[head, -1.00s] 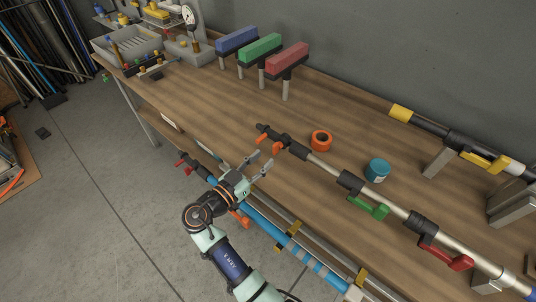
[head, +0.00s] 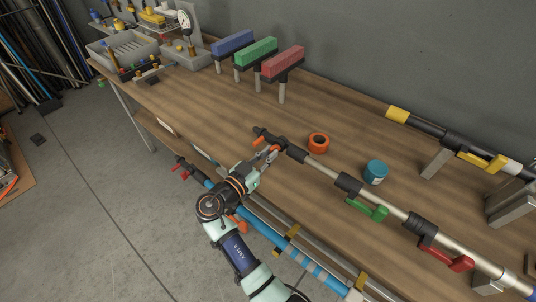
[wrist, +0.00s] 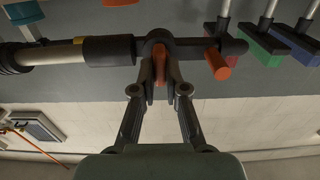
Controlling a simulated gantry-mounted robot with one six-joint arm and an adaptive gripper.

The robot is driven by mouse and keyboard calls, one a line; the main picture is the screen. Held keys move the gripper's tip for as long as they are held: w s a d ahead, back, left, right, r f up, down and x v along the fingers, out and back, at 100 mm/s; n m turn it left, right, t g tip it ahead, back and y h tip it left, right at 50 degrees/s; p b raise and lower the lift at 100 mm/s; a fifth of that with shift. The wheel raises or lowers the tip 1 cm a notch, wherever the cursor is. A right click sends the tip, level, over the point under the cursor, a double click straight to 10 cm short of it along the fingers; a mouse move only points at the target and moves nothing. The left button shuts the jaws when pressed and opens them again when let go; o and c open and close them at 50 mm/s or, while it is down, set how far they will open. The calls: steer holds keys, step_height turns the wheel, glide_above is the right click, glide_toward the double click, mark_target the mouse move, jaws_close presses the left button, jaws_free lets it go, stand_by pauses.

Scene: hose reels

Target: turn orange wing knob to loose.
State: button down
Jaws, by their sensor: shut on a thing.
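A long pole lies along the workbench, with a black fitting (head: 295,152) at its far end. The orange wing knob (wrist: 159,62) sits on this fitting and shows upright and edge-on in the wrist view. My gripper (wrist: 159,77) is shut on it, with one fingertip on each side. In the head view my gripper (head: 270,151) reaches over the bench's front edge to the fitting and partly hides the knob. A second orange part (wrist: 218,65) stands beside the knob, nearer the fitting's end, clear of the fingers.
An orange ring (head: 318,143) and a teal roll (head: 375,172) lie behind the pole. Green (head: 367,209) and red (head: 446,257) levers sit further along it. Blue, green and red blocks on posts stand at the back. A blue pole (head: 265,228) runs below the bench edge.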

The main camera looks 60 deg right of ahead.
steer(key=shift+n, duration=0.4)
steer(key=n+p, duration=0.1)
steer(key=n, duration=0.3)
steer(key=shift+w+r, duration=0.1)
steer(key=n+p, duration=0.2)
steer(key=n, duration=0.3)
steer(key=n+p, duration=0.3)
steer(key=n, duration=0.3)
steer(key=shift+w+n, duration=0.1)
steer(key=shift+n, duration=0.3)
steer(key=n, duration=0.1)
steer(key=n+p, duration=0.1)
steer(key=n, duration=0.1)
steer(key=n+p, duration=0.1)
steer(key=shift+f+n, duration=0.3)
steer(key=shift+n, duration=0.1)
steer(key=c, duration=1.2)
jaws_free()
